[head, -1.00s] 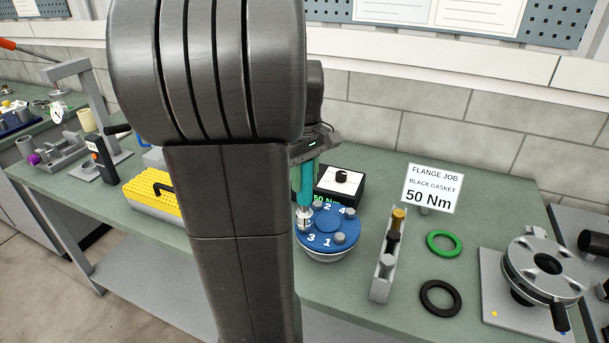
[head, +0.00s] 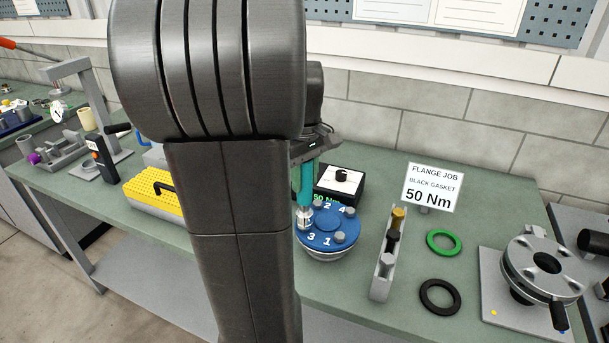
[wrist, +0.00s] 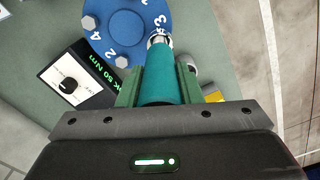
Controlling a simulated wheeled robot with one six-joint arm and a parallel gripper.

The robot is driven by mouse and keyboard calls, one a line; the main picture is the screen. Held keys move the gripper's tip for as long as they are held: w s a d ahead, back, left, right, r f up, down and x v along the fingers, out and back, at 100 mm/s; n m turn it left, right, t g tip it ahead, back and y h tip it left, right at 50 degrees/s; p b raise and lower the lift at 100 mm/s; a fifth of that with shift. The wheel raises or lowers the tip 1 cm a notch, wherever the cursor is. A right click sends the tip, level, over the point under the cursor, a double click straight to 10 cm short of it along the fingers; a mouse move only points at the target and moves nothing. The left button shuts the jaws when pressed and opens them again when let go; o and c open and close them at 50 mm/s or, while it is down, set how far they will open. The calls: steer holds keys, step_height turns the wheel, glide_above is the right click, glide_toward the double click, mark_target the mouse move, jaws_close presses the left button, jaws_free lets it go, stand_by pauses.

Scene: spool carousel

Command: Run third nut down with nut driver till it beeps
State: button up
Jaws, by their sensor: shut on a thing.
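My gripper (wrist: 158,88) is shut on the teal nut driver (wrist: 158,72), one finger on each side of its body. The nut driver (head: 306,180) also shows in the head view, standing roughly upright over the blue flange (head: 330,236). Its silver socket (head: 304,217) is down at the flange's left side, beside the number 3, and covers what is under it. The blue flange (wrist: 128,30) also shows in the wrist view, with hex nuts by the other numbers. A black box with a dial (head: 340,183) has a green display, partly hidden, that reads 50 Nm.
A sign (head: 433,188) reads "Flange job, black gasket, 50 Nm". A grey socket rack (head: 386,262), a green ring (head: 443,243), a black ring (head: 440,297) and a round metal fixture (head: 543,265) stand to the right.

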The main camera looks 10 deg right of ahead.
steer(key=shift+f+b, duration=0.5)
steer(key=shift+f, duration=0.5)
stand_by(0.4)
steer(key=shift+s+f+p, duration=0.15)
steer(key=shift+f+p, duration=0.15)
steer(key=shift+p, duration=0.1)
jaws_close()
stand_by(0.6)
